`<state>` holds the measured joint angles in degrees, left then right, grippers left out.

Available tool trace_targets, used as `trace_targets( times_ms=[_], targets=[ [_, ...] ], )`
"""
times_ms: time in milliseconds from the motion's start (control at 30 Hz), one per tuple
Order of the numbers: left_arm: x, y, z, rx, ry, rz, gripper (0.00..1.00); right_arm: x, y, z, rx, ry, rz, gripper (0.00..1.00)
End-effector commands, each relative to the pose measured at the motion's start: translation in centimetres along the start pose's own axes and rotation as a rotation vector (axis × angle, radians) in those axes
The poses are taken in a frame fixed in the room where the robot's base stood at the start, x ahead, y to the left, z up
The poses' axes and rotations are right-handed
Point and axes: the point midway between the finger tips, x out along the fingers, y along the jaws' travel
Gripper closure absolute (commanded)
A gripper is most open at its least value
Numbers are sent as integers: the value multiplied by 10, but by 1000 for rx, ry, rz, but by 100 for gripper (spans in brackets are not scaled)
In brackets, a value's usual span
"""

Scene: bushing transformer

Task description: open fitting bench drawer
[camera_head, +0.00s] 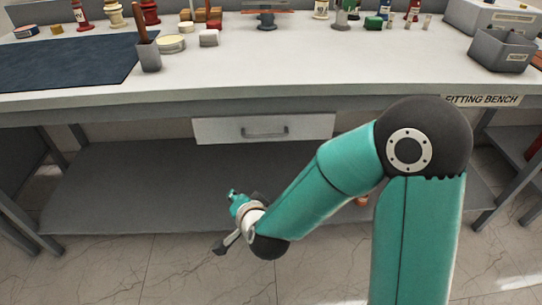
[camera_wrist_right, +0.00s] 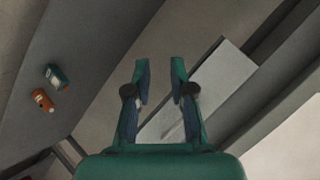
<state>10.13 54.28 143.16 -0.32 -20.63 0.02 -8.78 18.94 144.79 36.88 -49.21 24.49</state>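The fitting bench (camera_head: 480,100) has a pale drawer (camera_head: 215,130) under its top, with a dark bar handle (camera_head: 264,132) on the front. The drawer looks shut in the head view. In the right wrist view a pale panel, which looks like the drawer front (camera_wrist_right: 222,75), lies beyond and right of the fingers. My right gripper (camera_wrist_right: 160,80) has its two fingers apart with nothing between them. In the head view my right gripper (camera_head: 240,205) is small and partly hidden by its wrist, below the drawer and apart from the handle. My left gripper is in neither view.
The bench top carries a dark mat (camera_head: 65,62), a brush holder (camera_head: 149,55), a grey bin (camera_head: 503,50) and several small items at the back. A lower shelf (camera_head: 120,185) spans below the drawer. A teal item (camera_wrist_right: 57,76) and an orange item (camera_wrist_right: 42,100) show in the wrist view.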

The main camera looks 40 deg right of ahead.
Motion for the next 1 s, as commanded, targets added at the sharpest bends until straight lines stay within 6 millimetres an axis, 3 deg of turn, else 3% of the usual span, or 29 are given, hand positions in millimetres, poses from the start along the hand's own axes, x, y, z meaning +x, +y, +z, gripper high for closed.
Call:
trace_targets(
  times_ms=[33,200,300,467,800,1000],
  targets=[
    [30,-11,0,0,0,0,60,-4,-4,-15,115,94,-63,77],
    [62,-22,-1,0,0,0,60,-48,-15,-72,474,321,-197,77],
    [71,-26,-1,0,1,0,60,-67,-12,-91,608,390,-240,77],
    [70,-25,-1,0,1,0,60,-80,-10,-105,693,434,-261,77],
    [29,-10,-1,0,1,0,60,-58,-15,-121,692,435,-252,77],
    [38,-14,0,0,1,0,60,-13,-14,-139,697,436,-259,77]
  ],
)
